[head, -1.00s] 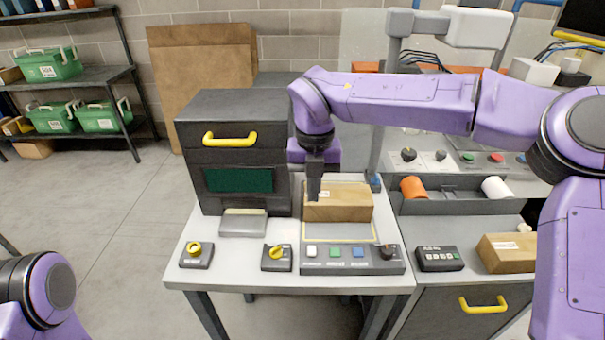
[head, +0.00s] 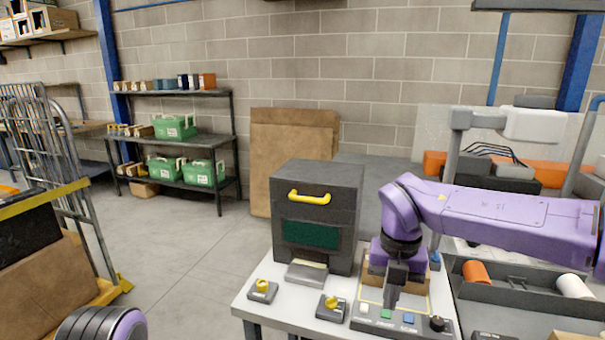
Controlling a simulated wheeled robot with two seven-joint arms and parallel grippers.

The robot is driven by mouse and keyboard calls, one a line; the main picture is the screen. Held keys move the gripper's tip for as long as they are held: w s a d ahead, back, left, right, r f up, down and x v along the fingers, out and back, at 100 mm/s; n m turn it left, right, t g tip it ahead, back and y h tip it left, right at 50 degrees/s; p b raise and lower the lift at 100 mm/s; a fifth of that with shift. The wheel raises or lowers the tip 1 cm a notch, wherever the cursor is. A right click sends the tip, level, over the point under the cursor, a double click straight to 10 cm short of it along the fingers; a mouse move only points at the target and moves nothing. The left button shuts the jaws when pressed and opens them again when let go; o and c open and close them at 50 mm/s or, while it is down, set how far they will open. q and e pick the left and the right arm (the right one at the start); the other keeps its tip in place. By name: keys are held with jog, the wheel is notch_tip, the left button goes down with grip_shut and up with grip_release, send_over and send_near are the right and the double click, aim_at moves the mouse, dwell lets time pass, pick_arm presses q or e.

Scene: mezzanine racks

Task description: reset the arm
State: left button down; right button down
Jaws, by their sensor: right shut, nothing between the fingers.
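My right arm comes in from the right in the head view. Its gripper (head: 391,296) points down over the front of the white table, just behind the button panel (head: 400,318). The fingers are shut with nothing between them. A cardboard box (head: 374,281) stands behind the gripper, partly hidden by it. I cannot tell whether gripper and box touch. Of my left arm only a rounded link shows at the bottom left; its gripper is out of the picture.
A dark cabinet with a yellow handle (head: 309,197) stands left of the gripper. Two yellow-knobbed switches (head: 262,290) (head: 332,307) sit on the table's front. A grey bin with orange and white rolls (head: 476,272) is at right. A cage trolley (head: 70,170) stands far left; open floor lies between.

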jog(key=s+d+f+n+t+h, duration=0.1)
jog(key=s+d+f+n+h, duration=0.3)
jog(key=f, duration=0.5)
jog(key=s+d+f+n+t+h, duration=0.15)
jog(key=d+f+n, duration=0.35)
jog(key=f, duration=0.5)
jog(key=s+d+f+n+t+h, duration=0.1)
jog(key=s+d+f+n+h, duration=0.15)
jog(key=f+n, duration=0.5)
jog(key=s+d+f+n+y, duration=0.1)
jog(key=s+f+n+y, duration=0.1)
jog(key=s+f+n, duration=0.4)
jog(key=s+d+f+n+y, duration=0.1)
jog(key=s+f+n+y, duration=0.1)
jog(key=s+f+n, duration=0.4)
jog(key=s+n, duration=0.4)
jog(key=s, duration=0.5)
jog(key=shift+s+f, duration=0.2)
jog(key=shift+s, duration=0.15)
